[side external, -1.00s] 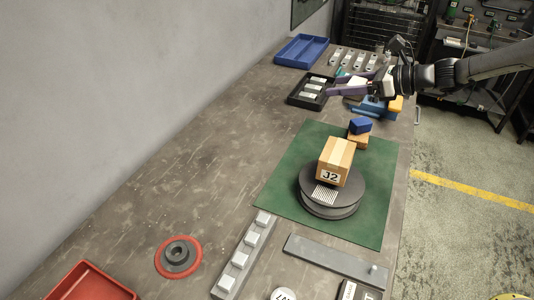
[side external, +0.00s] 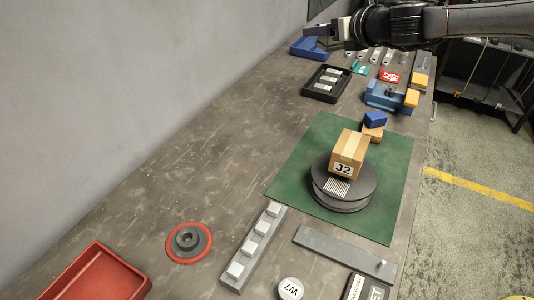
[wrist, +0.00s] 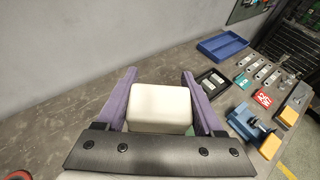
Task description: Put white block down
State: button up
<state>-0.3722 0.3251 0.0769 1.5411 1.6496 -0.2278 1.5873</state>
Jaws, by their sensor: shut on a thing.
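The white block (wrist: 160,108) sits between the two purple fingers of my gripper (wrist: 159,76) in the wrist view, with a pale top and rounded edges. My gripper is shut on it. In the side view my gripper (side external: 318,31) is at the top, in front of the blue tray near the wall. The block cannot be made out there. The wrist view shows the grey bench beneath, but the block's height above it is hard to judge.
The blue tray (wrist: 222,45) and black tray (side external: 326,97) stand near my gripper. A blue vise (side external: 383,96) is to their right. A turntable (side external: 326,198) bears a cardboard box (side external: 349,148) on a green mat (side external: 308,142).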

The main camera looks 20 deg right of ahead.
jog(key=s+a+m+h, duration=0.6)
jog(key=s+h, duration=0.1)
jog(key=s, duration=0.2)
send_over(268, 147)
jog(key=shift+g, duration=0.4)
notch_tip(268, 147, down, 28)
jog(key=shift+s+d+r, duration=0.1)
jog(key=shift+s, duration=0.05)
jog(key=shift+w+f, duration=0.2)
jog(key=shift+f, duration=1.6)
jog(key=o, duration=1.4)
jog(key=shift+f, duration=0.15)
